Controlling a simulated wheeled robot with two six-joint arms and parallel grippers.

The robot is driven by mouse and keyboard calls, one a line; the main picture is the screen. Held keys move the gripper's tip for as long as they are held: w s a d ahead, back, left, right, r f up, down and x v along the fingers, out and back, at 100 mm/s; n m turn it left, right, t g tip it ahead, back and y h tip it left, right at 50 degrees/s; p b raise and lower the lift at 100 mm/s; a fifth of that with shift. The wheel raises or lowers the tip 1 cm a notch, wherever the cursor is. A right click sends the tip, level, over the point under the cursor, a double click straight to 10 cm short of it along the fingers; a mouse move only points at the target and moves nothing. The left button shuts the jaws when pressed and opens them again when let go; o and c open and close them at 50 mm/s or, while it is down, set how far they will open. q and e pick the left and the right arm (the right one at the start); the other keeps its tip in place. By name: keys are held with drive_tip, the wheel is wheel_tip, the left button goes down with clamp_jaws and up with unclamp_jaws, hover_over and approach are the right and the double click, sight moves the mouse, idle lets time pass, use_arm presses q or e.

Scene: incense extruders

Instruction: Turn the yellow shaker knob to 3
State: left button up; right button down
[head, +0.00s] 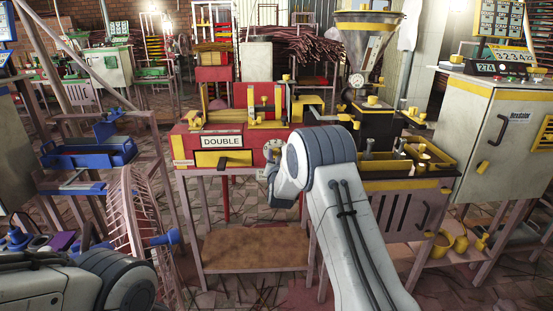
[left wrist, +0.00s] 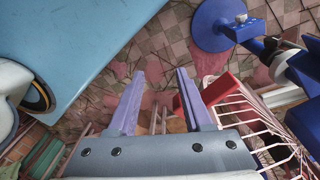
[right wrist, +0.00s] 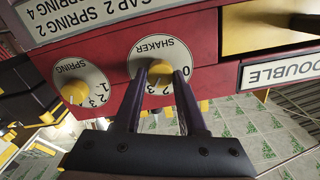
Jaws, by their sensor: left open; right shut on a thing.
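The yellow shaker knob (right wrist: 160,68) sits on a round white dial (right wrist: 148,54) lettered SHAKER, upside down in the right wrist view. My right gripper (right wrist: 162,82) is shut on this knob, with one dark finger on each side. A 0 shows right of the knob and a 3 below it. The fingers partly hide the knob and the marks, so I cannot tell its exact setting. In the head view my right arm covers most of the dial on the red machine (head: 266,136). My left gripper (left wrist: 160,77) is open and empty, above the floor.
A spring dial with its own yellow knob (right wrist: 75,93) is beside the shaker dial. A DOUBLE label (right wrist: 279,73) and a yellow drawer (right wrist: 265,25) are to the right. Blue equipment (left wrist: 215,25) and a white wire rack (left wrist: 262,120) stand near my left gripper.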

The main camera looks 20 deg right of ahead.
idle(0.3)
drive_tip(key=shift+c, duration=2.3)
unclamp_jaws()
drive_tip(key=v, duration=1)
drive_tip(key=shift+s+p, duration=0.25)
drive_tip(key=shift+p, duration=0.2)
drive_tip(key=shift+a, duration=0.1)
